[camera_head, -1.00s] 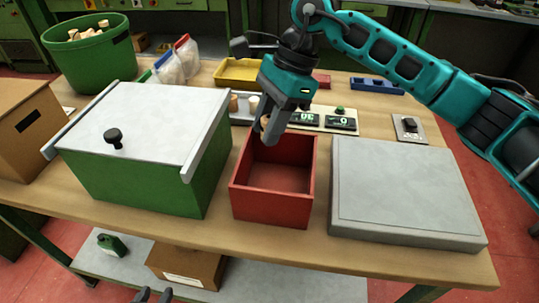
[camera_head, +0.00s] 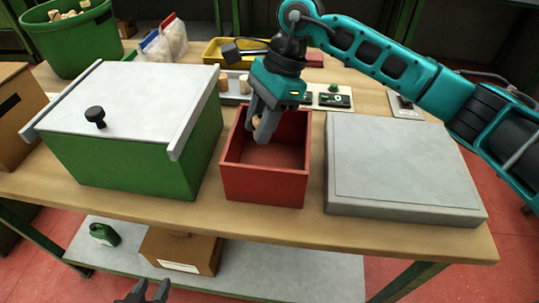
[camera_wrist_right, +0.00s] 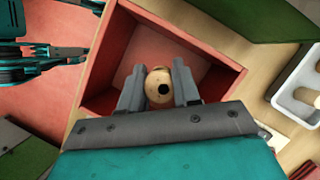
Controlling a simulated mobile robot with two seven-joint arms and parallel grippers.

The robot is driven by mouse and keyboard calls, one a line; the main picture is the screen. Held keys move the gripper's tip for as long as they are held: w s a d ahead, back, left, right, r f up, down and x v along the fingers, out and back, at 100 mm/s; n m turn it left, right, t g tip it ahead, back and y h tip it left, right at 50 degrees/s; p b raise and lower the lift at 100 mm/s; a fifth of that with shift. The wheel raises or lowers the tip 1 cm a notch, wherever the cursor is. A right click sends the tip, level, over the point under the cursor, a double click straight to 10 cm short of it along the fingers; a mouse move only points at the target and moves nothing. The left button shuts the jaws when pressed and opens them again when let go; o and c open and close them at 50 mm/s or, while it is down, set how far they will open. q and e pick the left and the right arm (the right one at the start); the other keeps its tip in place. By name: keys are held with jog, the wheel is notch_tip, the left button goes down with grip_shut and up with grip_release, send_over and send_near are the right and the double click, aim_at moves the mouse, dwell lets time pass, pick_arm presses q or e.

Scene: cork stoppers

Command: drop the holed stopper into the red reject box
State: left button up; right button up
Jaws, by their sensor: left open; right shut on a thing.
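The red reject box (camera_head: 264,183) is open-topped and stands on the table between the green box and a grey slab. Its inside looks empty in the head view. My right gripper (camera_head: 262,137) is over the box opening, pointing down. It is shut on the holed stopper (camera_wrist_right: 158,87), a tan cork with a dark hole in its end, seen between the fingers in the right wrist view. The stopper shows in part in the head view (camera_head: 257,123). My left gripper (camera_head: 150,290) is open and empty at the bottom edge, below the tabletop level.
A green box with a grey lid and black knob (camera_head: 125,110) stands left of the red box. A grey slab (camera_head: 400,165) lies to its right. A white tray with corks (camera_wrist_right: 300,95) and a yellow tray (camera_head: 228,50) are behind.

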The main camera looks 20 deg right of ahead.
jog(key=o, duration=0.6)
pick_arm(q)
jog(key=shift+w+r, duration=0.15)
jog(key=shift+w, duration=0.15)
pick_arm(e)
jog(key=o, duration=0.5)
jog(key=shift+c, duration=0.2)
pick_arm(q)
jog(key=shift+s+f, duration=0.2)
jog(key=shift+f, duration=0.1)
pick_arm(e)
jog(key=v, duration=1.3)
jog(key=shift+s+a, duration=0.1)
